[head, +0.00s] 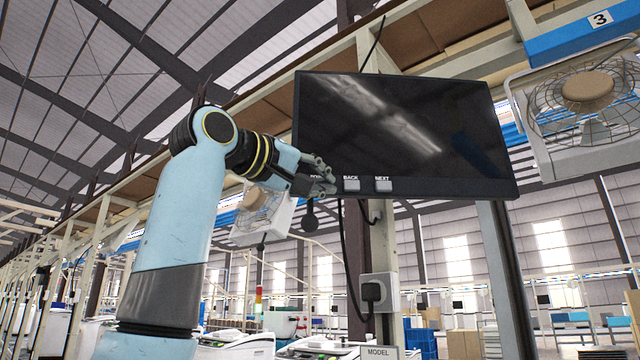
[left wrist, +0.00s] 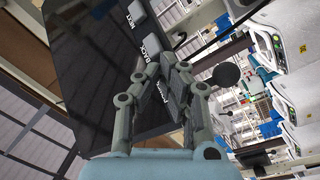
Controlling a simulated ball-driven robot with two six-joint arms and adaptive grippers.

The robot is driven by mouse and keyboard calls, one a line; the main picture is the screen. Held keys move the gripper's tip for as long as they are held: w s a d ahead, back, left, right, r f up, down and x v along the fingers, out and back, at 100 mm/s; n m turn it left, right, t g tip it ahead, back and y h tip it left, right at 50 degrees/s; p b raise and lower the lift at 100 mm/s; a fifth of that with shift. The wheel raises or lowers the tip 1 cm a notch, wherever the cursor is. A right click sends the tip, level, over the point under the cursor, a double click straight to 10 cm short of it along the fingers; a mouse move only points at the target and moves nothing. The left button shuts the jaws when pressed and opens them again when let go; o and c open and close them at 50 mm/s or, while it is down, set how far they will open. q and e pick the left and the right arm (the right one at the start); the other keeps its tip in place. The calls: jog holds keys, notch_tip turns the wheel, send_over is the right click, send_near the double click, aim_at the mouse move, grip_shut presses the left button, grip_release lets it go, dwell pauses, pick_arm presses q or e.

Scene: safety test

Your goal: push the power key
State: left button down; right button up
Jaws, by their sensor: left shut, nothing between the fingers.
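A dark monitor (head: 400,130) hangs tilted overhead, with light keys along its lower edge. The BACK key (head: 351,186) and the NEXT key (head: 383,185) show plainly. The power key is hidden behind my left gripper (head: 328,181); only part of its label shows above the fingers. My left gripper is shut and empty, its fingertips at the monitor's lower left edge, just left of the BACK key. In the left wrist view the shut fingertips (left wrist: 181,64) lie over the key row, beside the POWER lettering. Whether they touch the power key I cannot tell. My right gripper is not in view.
A caged fan (head: 585,100) hangs right of the monitor, and another fan (head: 262,215) is behind my left arm. A socket box (head: 378,292) with a cable is on the post below the monitor. The space in front of the screen is clear.

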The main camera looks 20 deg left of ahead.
pick_arm(q)
jog(key=shift+w, duration=0.15)
dwell(0.5)
jog(key=shift+w+a, duration=0.15)
jog(key=shift+w, duration=0.1)
jog(key=shift+s, duration=0.4)
dwell(0.4)
jog(key=s+d, duration=0.2)
jog(key=s, duration=0.3)
jog(key=shift+s+d, duration=0.25)
jog(key=shift+s, duration=0.05)
dwell(0.3)
